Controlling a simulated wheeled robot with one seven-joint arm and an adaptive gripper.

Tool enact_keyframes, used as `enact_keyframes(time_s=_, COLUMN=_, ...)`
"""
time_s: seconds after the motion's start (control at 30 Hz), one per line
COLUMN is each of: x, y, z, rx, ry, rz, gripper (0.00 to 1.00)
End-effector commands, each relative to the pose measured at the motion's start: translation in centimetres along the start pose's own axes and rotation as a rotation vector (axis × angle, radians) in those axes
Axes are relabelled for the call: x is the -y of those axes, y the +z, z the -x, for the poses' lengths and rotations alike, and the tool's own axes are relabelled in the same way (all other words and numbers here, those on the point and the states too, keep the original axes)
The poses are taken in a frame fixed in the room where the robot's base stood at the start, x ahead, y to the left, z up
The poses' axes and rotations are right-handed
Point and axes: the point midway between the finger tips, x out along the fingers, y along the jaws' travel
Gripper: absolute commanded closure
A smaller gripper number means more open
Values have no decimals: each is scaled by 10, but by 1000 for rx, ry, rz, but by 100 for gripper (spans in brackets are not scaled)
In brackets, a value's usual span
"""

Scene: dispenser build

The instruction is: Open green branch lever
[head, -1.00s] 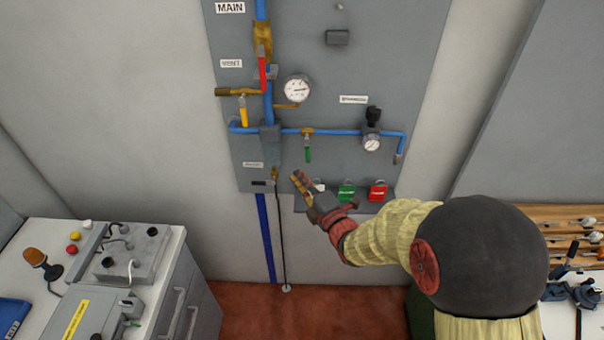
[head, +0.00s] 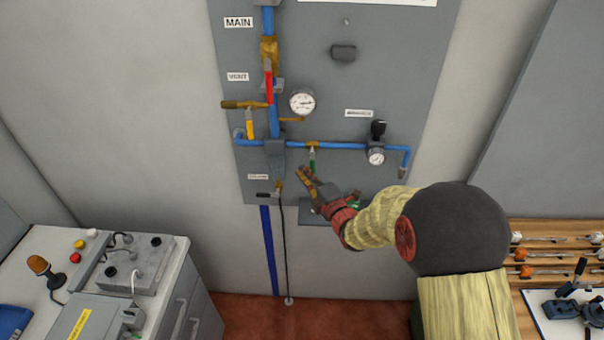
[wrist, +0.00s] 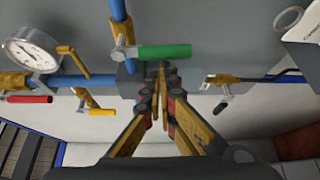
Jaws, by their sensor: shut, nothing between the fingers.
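The green branch lever (head: 313,160) hangs straight down from a brass valve on the horizontal blue pipe (head: 340,146), across the pipe's line. In the wrist view the green lever (wrist: 164,51) lies just beyond my fingertips, crosswise to the blue branch pipe. My gripper (head: 302,173) is shut and empty, its fingertips just below and left of the lever's lower end. It also shows in the wrist view (wrist: 158,70), tips close to the lever. I cannot tell whether they touch it.
On the panel are a red lever (head: 269,87), a yellow lever (head: 250,128), a gauge (head: 302,102) and a regulator (head: 378,130). My arm covers most of the small shelf (head: 308,217) below. A workbench (head: 178,262) stands at left.

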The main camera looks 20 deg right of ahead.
Motion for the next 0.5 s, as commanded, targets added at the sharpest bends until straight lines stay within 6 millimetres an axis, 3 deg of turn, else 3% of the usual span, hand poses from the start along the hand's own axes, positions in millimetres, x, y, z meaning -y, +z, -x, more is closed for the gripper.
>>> enact_keyframes(time_s=0.5, x=2, y=2, z=2, rx=-1, ry=-25, rz=45, gripper=100)
